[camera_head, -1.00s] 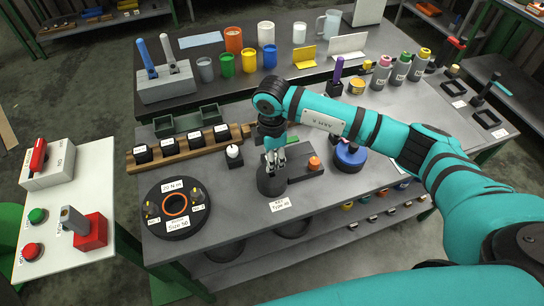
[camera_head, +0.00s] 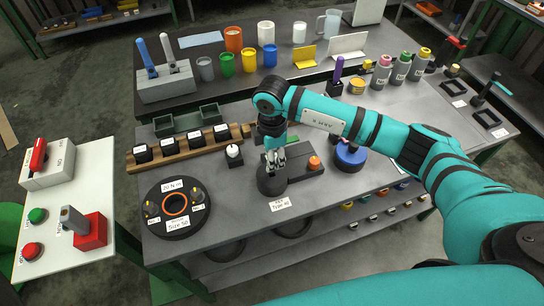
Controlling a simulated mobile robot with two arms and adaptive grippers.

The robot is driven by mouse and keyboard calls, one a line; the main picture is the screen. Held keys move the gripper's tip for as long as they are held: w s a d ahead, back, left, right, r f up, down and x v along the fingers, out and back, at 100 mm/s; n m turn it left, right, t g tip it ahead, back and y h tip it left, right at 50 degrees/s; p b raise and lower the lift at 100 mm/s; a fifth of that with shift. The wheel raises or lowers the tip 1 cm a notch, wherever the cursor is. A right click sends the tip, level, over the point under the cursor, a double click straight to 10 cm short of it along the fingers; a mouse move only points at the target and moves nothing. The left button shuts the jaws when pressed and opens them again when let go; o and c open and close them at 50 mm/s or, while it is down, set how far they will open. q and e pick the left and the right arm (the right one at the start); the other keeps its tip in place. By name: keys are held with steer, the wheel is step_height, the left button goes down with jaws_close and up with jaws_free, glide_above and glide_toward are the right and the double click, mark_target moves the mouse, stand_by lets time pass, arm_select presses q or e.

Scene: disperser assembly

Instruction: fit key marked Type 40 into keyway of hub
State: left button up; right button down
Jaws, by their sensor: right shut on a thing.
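My right gripper (camera_head: 275,158) points down, with its fingertips directly over a dark grey upright cylinder, which looks like the hub (camera_head: 271,184). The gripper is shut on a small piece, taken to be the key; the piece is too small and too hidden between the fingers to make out. I cannot tell whether it touches the keyway, which does not show clearly. A white label reading Type 40 (camera_head: 280,204) lies on the table in front of the hub. My left gripper is not in view.
A dark block with an orange knob (camera_head: 314,162) sits right of the hub. A small black base with a white knob (camera_head: 233,152) stands to its left. A round black fixture marked Size 50 (camera_head: 175,230) lies further left. A wooden rack (camera_head: 190,145) holds several black pieces behind.

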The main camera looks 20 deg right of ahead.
steer(key=shift+f+b, duration=1.75)
steer(key=shift+f, duration=0.7)
steer(key=shift+r+p, duration=1.6)
steer(key=shift+r, duration=0.6)
steer(key=shift+f+b, duration=1.8)
steer(key=shift+f, duration=0.65)
steer(key=c, duration=1)
jaws_free()
steer(key=shift+r, duration=0.1)
